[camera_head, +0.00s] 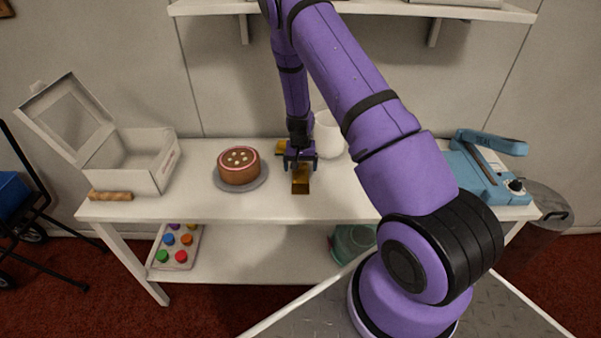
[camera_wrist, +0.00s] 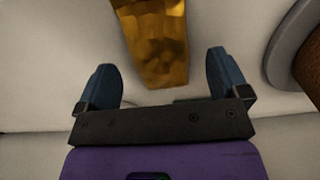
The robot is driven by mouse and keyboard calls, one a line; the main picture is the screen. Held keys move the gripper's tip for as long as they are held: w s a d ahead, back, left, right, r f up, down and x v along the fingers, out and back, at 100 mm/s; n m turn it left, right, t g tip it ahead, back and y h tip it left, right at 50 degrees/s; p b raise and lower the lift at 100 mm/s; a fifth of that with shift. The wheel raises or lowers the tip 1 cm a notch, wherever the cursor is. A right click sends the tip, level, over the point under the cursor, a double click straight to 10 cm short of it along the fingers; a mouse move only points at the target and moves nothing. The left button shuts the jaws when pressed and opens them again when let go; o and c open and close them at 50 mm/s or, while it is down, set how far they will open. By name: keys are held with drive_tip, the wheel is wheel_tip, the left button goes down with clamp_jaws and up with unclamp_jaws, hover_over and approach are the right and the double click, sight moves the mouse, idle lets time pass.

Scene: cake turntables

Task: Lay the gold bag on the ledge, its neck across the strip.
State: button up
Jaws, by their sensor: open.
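A gold bag (camera_head: 300,181) is on the white table just in front of my gripper (camera_head: 300,163). In the wrist view the bag (camera_wrist: 157,40) lies beyond the fingertips, roughly centred between them, its narrower end toward me. My gripper (camera_wrist: 161,78) is open, its two blue fingers apart with nothing held. A second gold patch (camera_head: 281,147) shows behind the gripper; I cannot tell what it is. A blue sealer-like device (camera_head: 470,173) stands at the right end of the table, its arm raised above a dark strip (camera_head: 488,160). The ledge is not clearly distinguishable.
A brown cake (camera_head: 239,165) sits on a grey turntable (camera_head: 259,181) left of the gripper. An open white box (camera_head: 130,160) and a brown roll (camera_head: 111,196) are farther left. A white pitcher-like vessel (camera_head: 328,134) stands close behind the gripper. My arm hides table before the device.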

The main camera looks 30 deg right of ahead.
sight(329, 201)
drive_tip(key=shift+f, duration=0.85)
drive_tip(key=c, duration=1.1)
drive_tip(key=shift+o, duration=0.2)
drive_tip(key=shift+r, duration=0.15)
drive_tip(key=shift+r, duration=0.55)
wheel_tip(329, 201, up, 2)
drive_tip(key=shift+r, duration=0.2)
drive_tip(key=s, duration=0.5)
drive_tip(key=s+r, duration=0.1)
drive_tip(key=s, duration=1)
drive_tip(key=shift+d+r, duration=0.15)
drive_tip(key=shift+d, duration=0.05)
